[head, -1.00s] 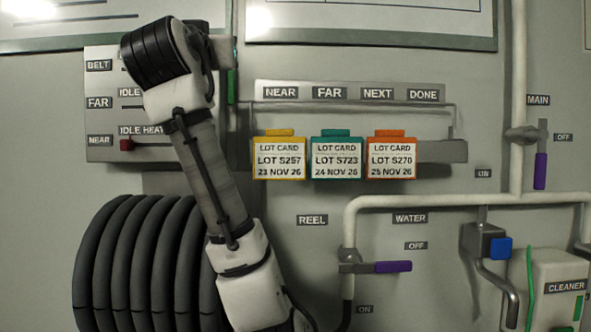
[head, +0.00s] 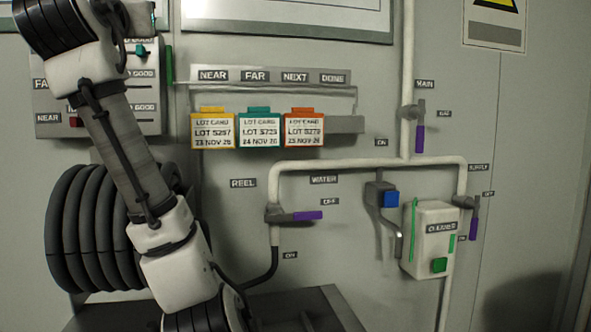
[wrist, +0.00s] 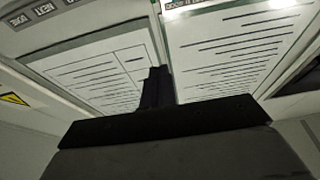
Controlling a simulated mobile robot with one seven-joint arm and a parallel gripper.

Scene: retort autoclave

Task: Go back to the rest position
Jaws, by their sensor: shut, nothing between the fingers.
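My gripper shows in the wrist view (wrist: 157,84) as dark fingers closed together with nothing between them. It points up towards two printed sheets on the wall. In the head view my arm rises along the left side and bends at the top left edge. The gripper's fingers cannot be made out there.
A slider panel (head: 52,128) and black hose reel (head: 75,235) lie partly behind my arm. Three lot cards, yellow (head: 213,131), teal (head: 259,131) and orange (head: 304,131), hang centrally. White pipes (head: 360,163) with purple-handled valves and a cleaner box (head: 425,260) are right.

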